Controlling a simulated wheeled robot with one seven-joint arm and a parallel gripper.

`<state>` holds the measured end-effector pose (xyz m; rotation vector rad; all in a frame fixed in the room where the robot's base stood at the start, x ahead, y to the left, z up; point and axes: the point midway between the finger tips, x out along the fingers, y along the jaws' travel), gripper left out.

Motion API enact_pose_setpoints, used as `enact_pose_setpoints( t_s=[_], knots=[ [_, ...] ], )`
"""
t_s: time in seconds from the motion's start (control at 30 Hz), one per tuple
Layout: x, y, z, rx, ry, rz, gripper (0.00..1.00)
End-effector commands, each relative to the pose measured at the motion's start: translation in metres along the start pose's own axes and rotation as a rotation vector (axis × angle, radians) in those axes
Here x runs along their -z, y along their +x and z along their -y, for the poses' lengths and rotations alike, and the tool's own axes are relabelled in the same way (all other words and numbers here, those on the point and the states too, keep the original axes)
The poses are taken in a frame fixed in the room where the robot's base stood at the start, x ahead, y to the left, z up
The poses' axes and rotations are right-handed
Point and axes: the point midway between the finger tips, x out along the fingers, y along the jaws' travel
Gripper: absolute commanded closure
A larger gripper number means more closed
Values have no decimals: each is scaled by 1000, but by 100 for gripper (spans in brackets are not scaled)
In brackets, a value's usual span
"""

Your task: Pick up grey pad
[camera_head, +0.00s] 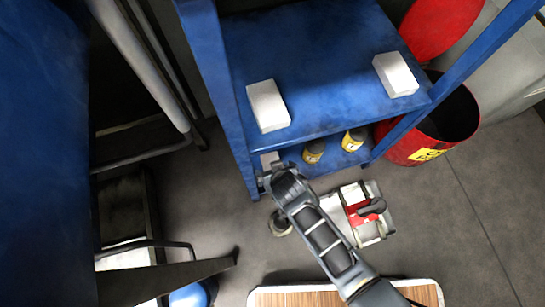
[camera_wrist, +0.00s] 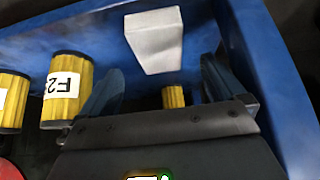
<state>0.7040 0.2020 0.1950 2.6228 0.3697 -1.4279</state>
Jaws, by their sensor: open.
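The grey pad (camera_wrist: 155,40) is a pale grey block on the lower level of a blue shelf. In the wrist view it lies ahead of my gripper (camera_wrist: 162,78), between the lines of its two spread fingers. The fingers are open and nothing is held between them. In the head view a small part of the pad (camera_head: 268,159) shows just beyond my gripper (camera_head: 270,176), and the upper shelf and the gripper hide the rest. I cannot tell the exact gap between fingertips and pad.
Yellow canisters (camera_wrist: 67,90) stand left of the pad, and another yellow piece (camera_wrist: 173,97) shows between the fingers. The blue shelf (camera_head: 320,65) has an upper board with two pale blocks (camera_head: 268,105) above my gripper. A blue side wall (camera_wrist: 275,85) is close right. A red bin (camera_head: 435,125) stands right.

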Motion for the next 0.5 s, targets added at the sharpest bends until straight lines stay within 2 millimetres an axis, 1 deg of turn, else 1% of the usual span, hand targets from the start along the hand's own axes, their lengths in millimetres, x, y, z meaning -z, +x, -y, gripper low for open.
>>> enact_pose_setpoints(
  t_s=[0.03,0.1,0.2,0.3,0.5],
  knots=[
    [-5,16,0,-1,-2,3,3],
    [-5,27,0,-1,-2,3,3],
    [-5,38,0,0,-2,3,3],
    [-4,44,0,0,-1,2,3],
    [-3,44,0,0,-1,3,3]
  ],
)
